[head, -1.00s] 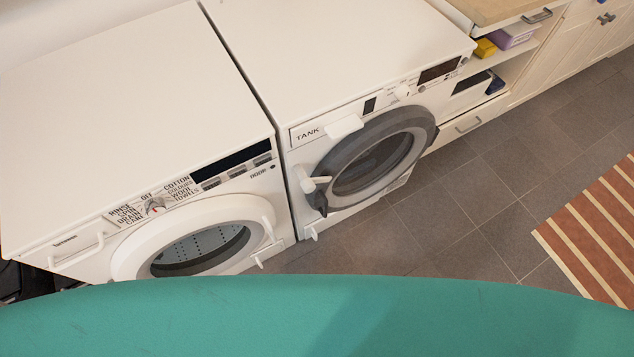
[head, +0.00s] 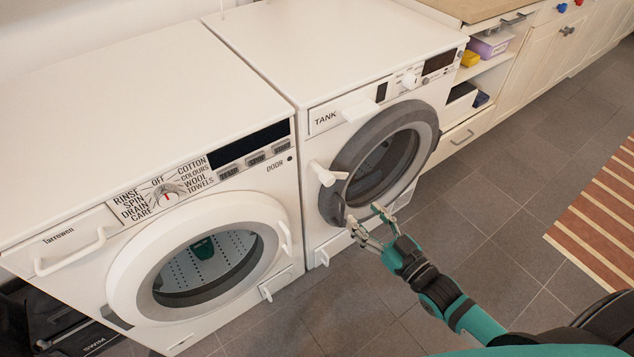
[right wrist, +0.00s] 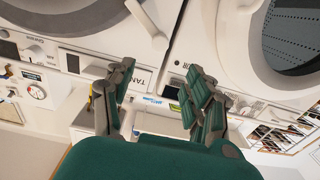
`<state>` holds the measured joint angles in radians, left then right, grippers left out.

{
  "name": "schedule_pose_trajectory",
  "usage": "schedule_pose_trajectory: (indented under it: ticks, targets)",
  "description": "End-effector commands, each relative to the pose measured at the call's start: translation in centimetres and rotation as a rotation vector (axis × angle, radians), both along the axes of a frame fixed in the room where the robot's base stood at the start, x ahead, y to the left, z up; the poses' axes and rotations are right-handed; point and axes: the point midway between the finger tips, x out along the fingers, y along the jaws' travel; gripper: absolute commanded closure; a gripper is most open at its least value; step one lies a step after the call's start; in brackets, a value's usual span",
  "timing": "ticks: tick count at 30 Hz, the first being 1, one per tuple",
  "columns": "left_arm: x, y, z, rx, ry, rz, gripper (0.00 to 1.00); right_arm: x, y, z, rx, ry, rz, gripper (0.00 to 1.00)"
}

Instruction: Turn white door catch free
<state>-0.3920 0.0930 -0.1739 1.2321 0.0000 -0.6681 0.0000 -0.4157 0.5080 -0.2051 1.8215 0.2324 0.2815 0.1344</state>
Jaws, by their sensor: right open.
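A white T-shaped catch (head: 328,174) sits at the left edge of the grey-rimmed door (head: 350,150) on the right-hand machine marked TANK. The door looks closed. In the right wrist view a white catch (right wrist: 147,20) shows near the top, beyond the fingers. My right gripper (head: 364,217) is in front of the lower part of that door, below and right of the catch, apart from it. Its fingers are spread with nothing between them, as the right wrist view (right wrist: 158,80) also shows. My left gripper is not in view.
The left-hand machine (head: 160,90) has a white round door (head: 125,275) with a white lever (head: 285,238) at its right. A drawer handle (head: 70,252) juts out there. An open shelf unit (head: 505,62) stands right. Tiled floor (head: 480,215) is clear up to the striped rug (head: 600,230).

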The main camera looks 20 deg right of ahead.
Motion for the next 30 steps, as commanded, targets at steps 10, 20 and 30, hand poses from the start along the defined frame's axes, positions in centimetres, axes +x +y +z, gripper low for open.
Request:
schedule_pose_trajectory:
  ticks: [10, 20, 30]
  targets:
    - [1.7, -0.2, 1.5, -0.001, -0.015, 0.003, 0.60, 7.1, 2.6, 0.0, 0.000, -0.003, -0.001, 0.46]
    - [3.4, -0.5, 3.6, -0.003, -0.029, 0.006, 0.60, 13.0, 4.7, -0.1, -0.001, 0.000, -0.001, 0.46]
    - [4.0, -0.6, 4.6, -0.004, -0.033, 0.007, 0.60, 15.0, 5.4, 0.0, -0.002, 0.002, -0.001, 0.46]
